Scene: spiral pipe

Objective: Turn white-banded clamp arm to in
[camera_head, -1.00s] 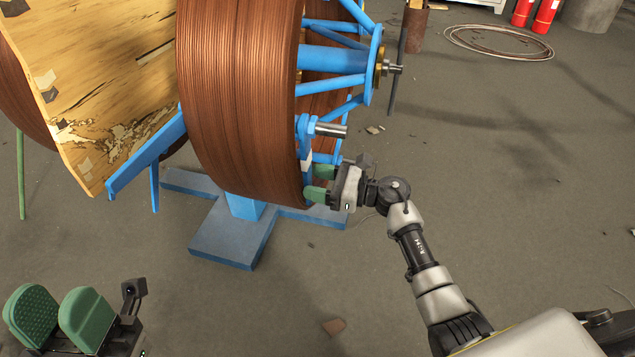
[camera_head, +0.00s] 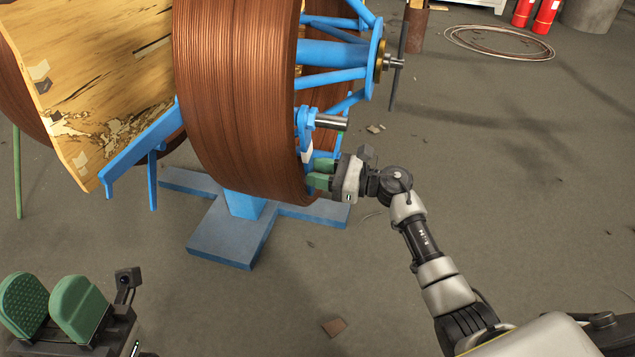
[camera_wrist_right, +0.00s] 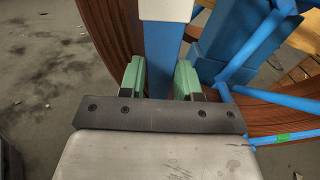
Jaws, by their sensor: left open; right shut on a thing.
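The white-banded clamp arm (camera_head: 307,151) is a blue bar on the near right side of the copper-coloured coil. Its white band and blue shaft (camera_wrist_right: 163,50) show in the right wrist view, with the shaft running between my right fingers. My right gripper (camera_head: 320,173) is shut on the clamp arm just below the white band; its green fingers flank the shaft in the right wrist view (camera_wrist_right: 160,80). A grey metal pin (camera_head: 331,122) sticks out to the right above the band. My left gripper (camera_head: 50,308) is open and empty at the lower left, away from the coil.
The large copper-coloured coil (camera_head: 235,110) stands beside a worn wooden disc (camera_head: 100,80) on a blue cross-shaped base (camera_head: 228,240). Blue spokes and a hub shaft (camera_head: 397,63) jut out to the right. Open floor lies right and in front.

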